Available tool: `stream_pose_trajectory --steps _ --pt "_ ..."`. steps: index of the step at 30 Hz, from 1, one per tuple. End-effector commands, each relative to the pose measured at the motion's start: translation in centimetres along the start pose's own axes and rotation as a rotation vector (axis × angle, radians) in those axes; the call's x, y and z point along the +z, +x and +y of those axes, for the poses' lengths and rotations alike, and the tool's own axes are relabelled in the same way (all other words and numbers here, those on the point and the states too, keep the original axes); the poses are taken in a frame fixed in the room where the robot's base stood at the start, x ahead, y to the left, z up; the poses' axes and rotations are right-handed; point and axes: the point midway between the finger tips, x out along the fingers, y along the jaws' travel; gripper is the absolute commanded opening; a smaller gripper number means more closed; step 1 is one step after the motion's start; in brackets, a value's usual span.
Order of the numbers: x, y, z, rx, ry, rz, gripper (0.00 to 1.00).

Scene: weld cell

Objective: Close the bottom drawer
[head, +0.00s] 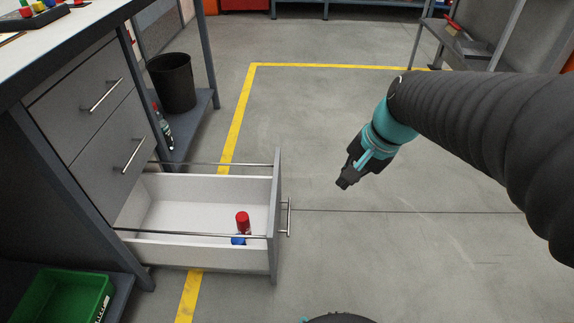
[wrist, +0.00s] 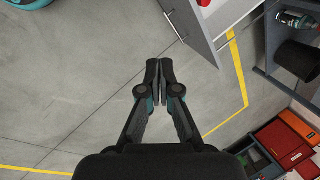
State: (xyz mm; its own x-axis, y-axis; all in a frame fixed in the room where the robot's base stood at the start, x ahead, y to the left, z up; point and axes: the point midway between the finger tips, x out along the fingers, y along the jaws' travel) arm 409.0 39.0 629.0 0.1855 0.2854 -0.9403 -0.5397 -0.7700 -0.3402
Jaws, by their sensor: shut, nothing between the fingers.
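The bottom drawer (head: 200,249) is pulled far out of the grey cabinet under the workbench. Its inside is white, with thin metal rails along both sides. Its front panel (head: 277,215) carries a bar handle (head: 289,217) on the outer face. A can with a red top (head: 243,220) and a blue lower part stands inside near the front. My gripper (head: 343,185) is shut and empty, to the right of the drawer front and apart from it.
Two drawers above, the upper one (head: 75,85) and the middle one (head: 110,140), are shut. A green crate (head: 62,296) sits at the lower left. A black bin (head: 172,82) stands on the low shelf. The floor right of the drawer is clear.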

Motion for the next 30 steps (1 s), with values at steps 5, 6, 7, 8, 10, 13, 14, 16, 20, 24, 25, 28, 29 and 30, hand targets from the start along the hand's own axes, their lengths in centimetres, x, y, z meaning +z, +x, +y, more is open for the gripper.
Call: stream_pose_trajectory --steps 5,6,7,8,10,13,14,16,20,24,25,28,29,30 --pt "-3.4 5.1 -1.7 -0.034 0.251 -0.135 0.0" --pt "-4.2 6.2 -2.0 -0.041 0.307 -0.163 0.0" --pt "-4.8 7.1 -2.3 -0.045 0.35 -0.185 0.0" --pt "-5.3 7.9 -2.5 -0.051 0.393 -0.207 0.0" --pt "-6.7 10.0 -3.0 -0.06 0.494 -0.258 0.0" --pt "-8.6 13.1 -3.5 -0.071 0.637 -0.33 0.0" --pt "-9.2 14.0 -3.6 -0.073 0.678 -0.35 0.0" --pt "-10.5 16.1 -3.8 -0.078 0.771 -0.397 0.0" --pt "-12.3 19.3 -4.0 -0.084 0.91 -0.466 0.0" --pt "-13.5 21.4 -4.1 -0.089 1.005 -0.512 0.0" --pt "-13.7 21.7 -4.1 -0.088 1.017 -0.518 0.0" --pt "-13.9 22.3 -4.2 -0.09 1.04 -0.53 0.0" --pt "-13.9 22.5 -4.2 -0.09 1.043 -0.532 0.0" --pt "-13.8 22.8 -4.3 -0.089 1.045 -0.533 0.0"
